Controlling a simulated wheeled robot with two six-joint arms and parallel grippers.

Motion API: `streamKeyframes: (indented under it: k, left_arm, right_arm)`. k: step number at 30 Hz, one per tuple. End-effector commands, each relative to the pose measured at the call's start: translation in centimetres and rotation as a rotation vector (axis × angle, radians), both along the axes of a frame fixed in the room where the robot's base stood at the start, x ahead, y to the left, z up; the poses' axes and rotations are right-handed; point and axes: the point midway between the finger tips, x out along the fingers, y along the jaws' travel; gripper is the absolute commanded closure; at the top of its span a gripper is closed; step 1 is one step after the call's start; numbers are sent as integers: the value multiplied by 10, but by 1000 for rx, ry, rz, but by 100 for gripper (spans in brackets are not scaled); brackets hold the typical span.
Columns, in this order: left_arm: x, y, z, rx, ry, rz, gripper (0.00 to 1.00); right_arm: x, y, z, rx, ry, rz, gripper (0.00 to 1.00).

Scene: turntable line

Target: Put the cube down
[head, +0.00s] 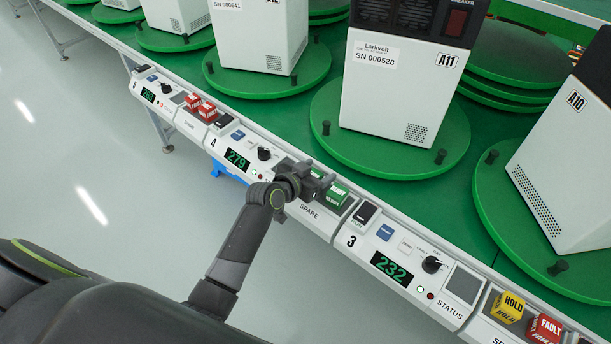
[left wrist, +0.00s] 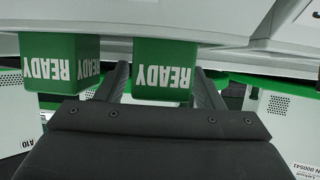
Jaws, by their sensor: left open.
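A green READY cube (head: 338,194) stands on the SPARE spot of the station 3–4 panel strip. My left gripper (head: 320,182) is open over the strip, with a finger on either side of the one cube. It partly hides the cubes in the head view. My right gripper is not in view.
Red cubes (head: 207,111) stand to the left. White machines (head: 405,95) on green turntables (head: 340,140) are behind the strip.

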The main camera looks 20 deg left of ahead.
Motion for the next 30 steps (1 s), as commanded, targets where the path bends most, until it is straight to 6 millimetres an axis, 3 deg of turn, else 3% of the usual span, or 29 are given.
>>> streamKeyframes:
  k: [18, 24, 30]
  left_arm:
    - [-85, 31, 37, 2, 0, 1, 39]
    - [-101, 37, 45, 1, 0, 0, 39]
    - [-105, 38, 46, 0, 0, -1, 39]
  right_arm:
    - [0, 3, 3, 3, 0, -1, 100]
    - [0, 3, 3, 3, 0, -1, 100]
    - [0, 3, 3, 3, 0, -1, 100]
